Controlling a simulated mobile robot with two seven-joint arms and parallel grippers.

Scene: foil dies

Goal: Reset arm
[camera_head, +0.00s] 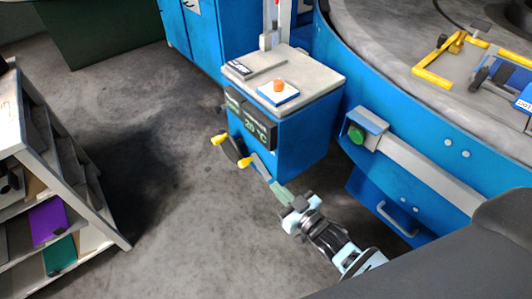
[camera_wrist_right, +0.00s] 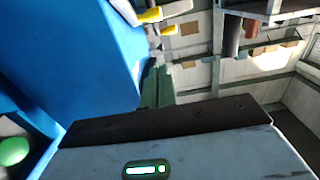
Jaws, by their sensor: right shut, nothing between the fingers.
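My right gripper (camera_head: 280,190) is in the lower middle of the head view, in front of the blue machine cabinet (camera_head: 305,135). Its greenish fingers are together and empty. In the right wrist view the closed fingers (camera_wrist_right: 157,86) point away from the camera, beside the blue cabinet wall. The fingertips look close to a lever with yellow handles (camera_head: 245,162) on the cabinet's front; I cannot tell whether they touch. My left gripper is not in view.
An orange button (camera_head: 279,86) sits on the cabinet top, above a dark temperature display (camera_head: 258,128). A green button (camera_head: 357,134) is on the large round blue machine (camera_head: 420,150). A shelf rack (camera_head: 30,150) stands at left. The grey floor between is clear.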

